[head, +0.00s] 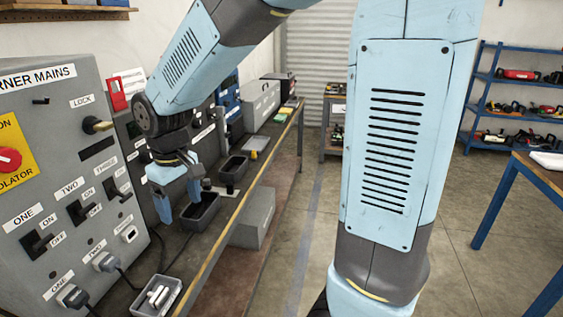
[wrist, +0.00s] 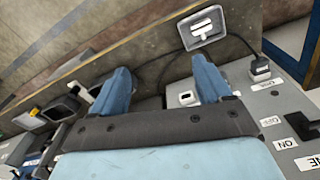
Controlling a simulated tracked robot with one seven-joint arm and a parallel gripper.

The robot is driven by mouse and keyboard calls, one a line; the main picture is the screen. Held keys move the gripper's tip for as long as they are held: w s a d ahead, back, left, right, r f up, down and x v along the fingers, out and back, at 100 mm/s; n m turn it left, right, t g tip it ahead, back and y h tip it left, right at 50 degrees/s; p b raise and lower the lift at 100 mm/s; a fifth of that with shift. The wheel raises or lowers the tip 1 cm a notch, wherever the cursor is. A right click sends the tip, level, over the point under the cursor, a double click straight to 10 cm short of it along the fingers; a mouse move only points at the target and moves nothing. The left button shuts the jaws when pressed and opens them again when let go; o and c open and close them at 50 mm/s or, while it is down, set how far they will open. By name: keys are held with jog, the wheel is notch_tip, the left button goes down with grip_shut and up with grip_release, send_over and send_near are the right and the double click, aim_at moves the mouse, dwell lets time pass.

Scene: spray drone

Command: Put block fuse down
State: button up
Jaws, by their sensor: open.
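My gripper (head: 180,200) is open above the bench, beside the grey control panel and near a dark open bin (head: 203,213). In the wrist view its two blue fingers (wrist: 160,88) are spread apart, with nothing seen held between them. White pieces (head: 157,296) lie in a small grey tray (head: 172,310) at the front of the bench. They also show, in a T-like layout, in the wrist view (wrist: 203,27). I cannot tell for sure whether one of them is the block fuse. The dark bin's inside is partly hidden by the fingers.
The grey mains panel (head: 55,170) with switches and plugged cables stands close on the left. Another dark bin (head: 233,169) and several cases stand farther along the narrow bench. A grey box (head: 253,219) is below the bench edge. Open floor lies to the right.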

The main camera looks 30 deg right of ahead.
jog(key=s+d+r+m+t, duration=0.2)
jog(key=s+d+r, duration=0.3)
jog(key=d, duration=0.4)
jog(key=s+d+r+m+t, duration=0.3)
jog(key=s+d+r, duration=0.3)
jog(key=d, duration=0.3)
jog(key=shift+s+d+m, duration=0.3)
jog(key=shift+s+m, duration=0.5)
jog(key=shift+m, duration=0.1)
